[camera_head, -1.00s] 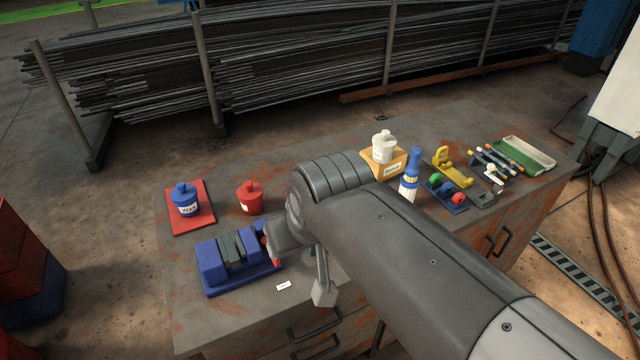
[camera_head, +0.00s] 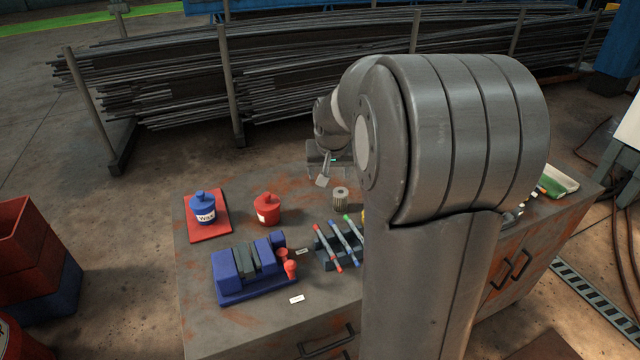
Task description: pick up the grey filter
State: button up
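The grey filter (camera_head: 340,198), a small ribbed cylinder with a hole in its top, stands upright on the workbench (camera_head: 285,190). My gripper (camera_head: 323,178) is above the bench's far edge, a little behind and left of the filter in the picture. It looks apart from the filter. One pale finger shows clearly; the other is hidden or too small to make out, so its opening cannot be told. My arm covers the bench to the right of the filter.
A rack with coloured markers (camera_head: 343,240) stands in front of the filter. A green-and-white tray (camera_head: 560,181) is far right.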

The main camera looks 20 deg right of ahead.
jog(key=m, duration=0.1)
send_near(341, 192)
jog(key=shift+g, duration=0.3)
jog(key=x, duration=0.4)
jog(key=shift+w+f, duration=0.15)
jog(key=shift+w, duration=0.25)
jog(key=shift+x, duration=3.15)
jog(key=shift+s, duration=0.1)
jog(key=shift+c, duration=0.2)
jog(key=c, duration=1.1)
